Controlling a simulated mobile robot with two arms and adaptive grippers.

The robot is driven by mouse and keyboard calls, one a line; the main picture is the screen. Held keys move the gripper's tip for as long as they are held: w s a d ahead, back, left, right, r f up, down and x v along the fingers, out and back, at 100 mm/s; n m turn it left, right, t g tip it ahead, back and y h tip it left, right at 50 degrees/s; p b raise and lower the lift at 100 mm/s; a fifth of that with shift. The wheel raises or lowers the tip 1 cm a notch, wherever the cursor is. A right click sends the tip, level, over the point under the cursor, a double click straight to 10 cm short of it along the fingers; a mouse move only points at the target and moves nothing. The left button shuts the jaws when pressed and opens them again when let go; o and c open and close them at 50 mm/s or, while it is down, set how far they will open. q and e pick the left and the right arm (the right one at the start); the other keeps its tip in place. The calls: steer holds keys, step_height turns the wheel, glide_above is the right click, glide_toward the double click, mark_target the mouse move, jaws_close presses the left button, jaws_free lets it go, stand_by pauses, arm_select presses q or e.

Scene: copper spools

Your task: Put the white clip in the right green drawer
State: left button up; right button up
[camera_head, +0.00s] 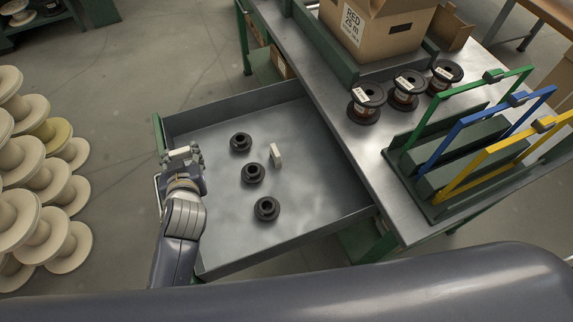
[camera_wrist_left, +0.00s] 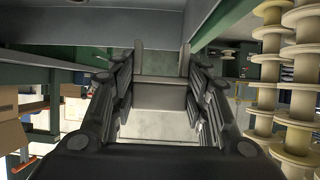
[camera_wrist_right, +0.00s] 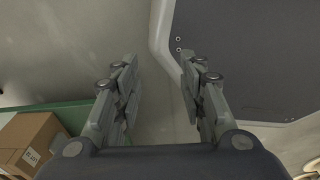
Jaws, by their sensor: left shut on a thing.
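The green-fronted drawer (camera_head: 310,190) is pulled open from the workbench, with a bare grey metal inside. The white clip (camera_head: 276,154) lies in it, right of several small black flanged parts (camera_head: 253,173). My left gripper (camera_head: 183,154) is at the outer front of the drawer, at its left edge, shut on the drawer handle (camera_head: 157,188). In the left wrist view a grey bar (camera_wrist_left: 160,80) crosses between its fingers. My right gripper (camera_wrist_right: 162,75) shows only in its wrist view, with its fingers apart and nothing between them.
The workbench top (camera_head: 345,150) bears several dark spools (camera_head: 405,90), a cardboard box (camera_head: 375,28) and a rack with green, blue and yellow frames (camera_head: 490,145). Stacks of cream spools (camera_head: 40,180) stand at the left. The floor between them and the drawer is clear.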

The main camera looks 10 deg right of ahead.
arm_select(q)
step_height(320, 180, down, 4)
steer(key=w+d, duration=0.2)
steer(key=d, duration=0.1)
steer(key=b, duration=0.1)
glide_above(211, 186)
step_height(211, 186, down, 6)
steer(key=shift+w+f, duration=0.1)
steer(key=shift+f+b, duration=0.4)
steer(key=shift+f, duration=1.5)
arm_select(e)
steer(key=shift+s+d+f, duration=0.15)
steer(key=shift+d+f, duration=0.2)
steer(key=shift+f, duration=0.25)
steer(key=shift+s+d+f, duration=0.1)
steer(key=shift+d+f, duration=0.2)
steer(key=shift+f, duration=0.25)
arm_select(q)
steer(key=shift+f, duration=0.1)
arm_select(e)
steer(key=shift+f, duration=0.1)
arm_select(q)
steer(key=o, duration=0.9)
steer(key=shift+c, duration=0.2)
arm_select(e)
steer(key=shift+s+a, duration=0.1)
steer(key=shift+a, duration=0.05)
